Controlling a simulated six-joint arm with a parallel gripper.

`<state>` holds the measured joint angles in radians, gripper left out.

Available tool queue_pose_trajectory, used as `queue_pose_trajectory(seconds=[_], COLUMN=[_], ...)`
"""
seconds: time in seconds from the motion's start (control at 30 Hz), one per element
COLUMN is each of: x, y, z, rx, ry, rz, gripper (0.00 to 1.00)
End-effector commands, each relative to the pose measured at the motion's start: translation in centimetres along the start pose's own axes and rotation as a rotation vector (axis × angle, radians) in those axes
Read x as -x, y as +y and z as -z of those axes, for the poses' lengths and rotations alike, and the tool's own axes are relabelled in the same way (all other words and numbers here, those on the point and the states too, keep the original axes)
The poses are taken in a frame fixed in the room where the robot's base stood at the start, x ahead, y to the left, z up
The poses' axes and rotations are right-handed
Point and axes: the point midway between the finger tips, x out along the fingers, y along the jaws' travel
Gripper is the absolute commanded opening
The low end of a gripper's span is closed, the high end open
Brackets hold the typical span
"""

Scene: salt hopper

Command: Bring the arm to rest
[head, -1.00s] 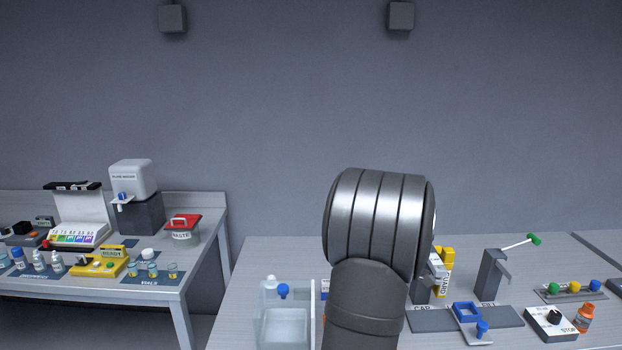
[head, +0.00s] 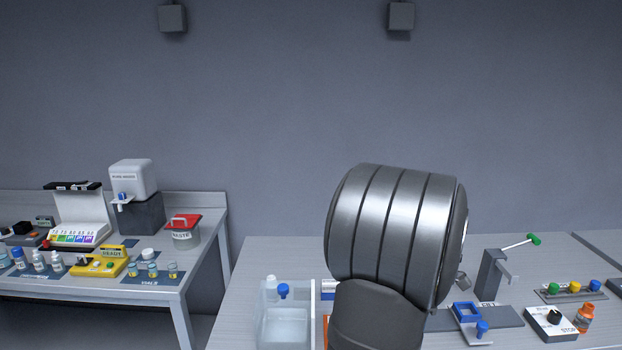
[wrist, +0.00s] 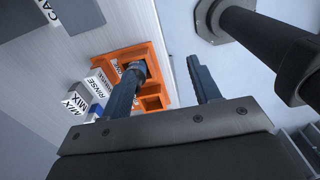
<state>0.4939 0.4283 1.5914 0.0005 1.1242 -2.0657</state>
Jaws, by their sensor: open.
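My arm stands up in the middle of the head view, and its large grey joint covers part of the right table. In the wrist view my gripper (wrist: 167,80) is open, its two dark fingers apart with nothing between them. An orange holder (wrist: 152,58) shows behind the left finger; I cannot tell whether they touch. Blocks labelled MIX (wrist: 74,104) and RINSE (wrist: 98,86) lie beside the holder. The gripper itself is hidden behind my arm in the head view.
A left table holds a red-lidded waste bin (head: 185,232).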

Motion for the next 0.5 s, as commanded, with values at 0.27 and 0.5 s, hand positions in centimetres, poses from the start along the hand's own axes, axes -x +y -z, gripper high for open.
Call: queue_pose_trajectory(seconds=[0.27,0.5], x=[2.4,2.6], y=[-2.2,2.1], z=[-2.0,0.6], rx=[0.004,0.005], ry=[0.001,0.000], rz=[0.000,0.000], gripper=[0.56,0.56])
